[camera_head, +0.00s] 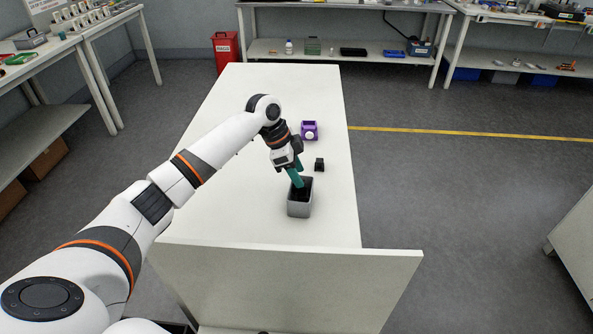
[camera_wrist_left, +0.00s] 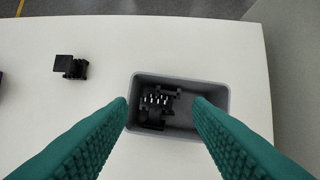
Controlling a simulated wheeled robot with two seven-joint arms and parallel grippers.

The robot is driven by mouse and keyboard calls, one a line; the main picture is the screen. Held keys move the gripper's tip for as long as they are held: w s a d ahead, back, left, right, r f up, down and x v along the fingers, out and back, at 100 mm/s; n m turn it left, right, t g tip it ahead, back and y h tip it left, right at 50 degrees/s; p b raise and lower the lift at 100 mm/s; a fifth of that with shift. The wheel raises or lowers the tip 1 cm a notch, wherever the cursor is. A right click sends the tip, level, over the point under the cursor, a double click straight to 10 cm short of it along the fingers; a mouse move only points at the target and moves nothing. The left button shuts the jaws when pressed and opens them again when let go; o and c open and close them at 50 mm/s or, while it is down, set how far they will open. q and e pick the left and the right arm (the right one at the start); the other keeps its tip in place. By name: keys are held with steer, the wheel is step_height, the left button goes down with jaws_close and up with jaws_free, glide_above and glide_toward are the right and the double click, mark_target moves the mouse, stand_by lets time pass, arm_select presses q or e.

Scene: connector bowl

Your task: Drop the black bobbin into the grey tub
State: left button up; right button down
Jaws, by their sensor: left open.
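The grey tub (camera_head: 299,209) stands on the white table, below my left gripper (camera_head: 298,184). In the left wrist view the tub (camera_wrist_left: 222,104) lies between and beyond the two teal fingers, which are apart with nothing between them. A black part with metal pins (camera_wrist_left: 157,98), which looks like the bobbin, lies inside the tub toward its left side. It may be more than one piece; the fingers do not touch it. Another small black part (camera_wrist_left: 70,66) lies on the table outside the tub, and it also shows in the head view (camera_head: 319,164).
A purple block with a white round face (camera_head: 309,131) stands farther back on the table (camera_head: 240,200). The table's right edge is close to the tub. The table is clear left of the tub. A red bin (camera_head: 226,52) and shelves are behind.

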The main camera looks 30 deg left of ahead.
arm_select(q)
steer(key=v, duration=1.2)
steer(key=shift+s+a, duration=0.1)
